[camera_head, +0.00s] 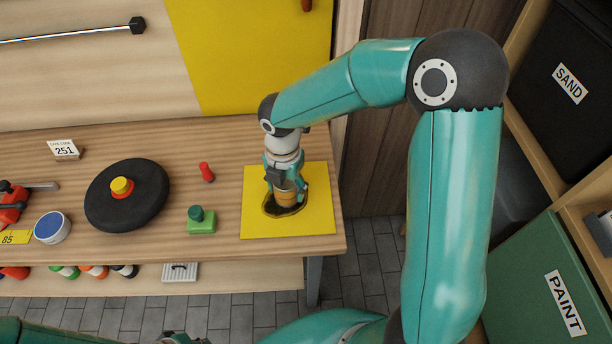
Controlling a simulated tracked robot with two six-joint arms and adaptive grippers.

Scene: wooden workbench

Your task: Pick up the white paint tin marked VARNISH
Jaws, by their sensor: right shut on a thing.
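No tin with a readable VARNISH label shows in the head view. A small white tin with a blue top (52,229) stands at the left of the bench, and no lettering on it can be read. My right gripper (286,187) points down over the yellow square (318,218) at the bench's right end. It is shut on a small orange-brown thing (287,198), mostly hidden by the fingers, above a dark round patch on the square. A small part of what seems to be my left gripper (180,339) shows at the bottom edge, its fingers cut off.
A black disc (146,204) with a yellow-and-red knob, a red peg (206,172) and a green block with a knob (202,226) stand mid-bench. A card reading 251 (65,149) stands behind. Several lidded tins sit on the lower shelf (228,274). PAINT and SAND bins (535,275) flank the right.

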